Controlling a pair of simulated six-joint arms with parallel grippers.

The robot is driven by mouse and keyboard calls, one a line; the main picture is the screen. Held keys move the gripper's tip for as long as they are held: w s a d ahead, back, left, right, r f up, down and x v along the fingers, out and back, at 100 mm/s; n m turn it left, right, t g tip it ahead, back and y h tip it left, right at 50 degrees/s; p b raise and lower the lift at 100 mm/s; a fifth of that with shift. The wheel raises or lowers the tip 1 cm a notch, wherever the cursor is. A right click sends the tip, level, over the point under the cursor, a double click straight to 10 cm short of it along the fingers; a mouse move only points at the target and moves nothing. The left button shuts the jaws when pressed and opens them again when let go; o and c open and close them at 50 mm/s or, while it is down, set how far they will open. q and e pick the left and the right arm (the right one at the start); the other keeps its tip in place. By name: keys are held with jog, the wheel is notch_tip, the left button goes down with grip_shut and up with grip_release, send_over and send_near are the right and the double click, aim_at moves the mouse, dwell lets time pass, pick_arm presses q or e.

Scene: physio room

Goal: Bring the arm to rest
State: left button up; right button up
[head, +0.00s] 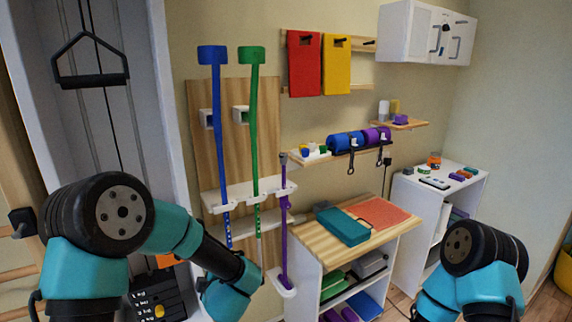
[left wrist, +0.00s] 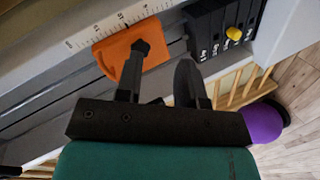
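My left arm (head: 120,215) comes in from the left in the head view and bends down to the right, in front of the wall rack. Its fingertips do not show there.
A dark weight stack with a yellow knob (left wrist: 233,33) is close to the left gripper, and a purple ball (left wrist: 264,122) is at right. Crutch-like poles (head: 255,120) hang on the wall rack. A wooden-topped cabinet (head: 310,240) stands between the arms.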

pick_arm(q)
jog(key=s+f+m+g+h, duration=0.2)
jog(key=s+f+m+h, duration=0.25)
jog(key=f, duration=0.45)
jog(key=s+f+m+g+h, duration=0.2)
jog(key=s+f+m+h, duration=0.15)
jog(key=f+m, duration=0.4)
jog(key=s+f+m+g+h, duration=0.1)
jog(key=s+f+m+g, duration=0.1)
jog(key=s+f, duration=0.3)
jog(key=s+d+f+m+g+h, duration=0.1)
jog(key=s+f+g, duration=0.4)
jog(key=s, duration=0.7)
jog(key=shift+s+f+m+h, duration=0.45)
jog(key=shift+m+h, duration=0.35)
jog(key=shift+m, duration=0.4)
jog(key=shift+w, duration=0.15)
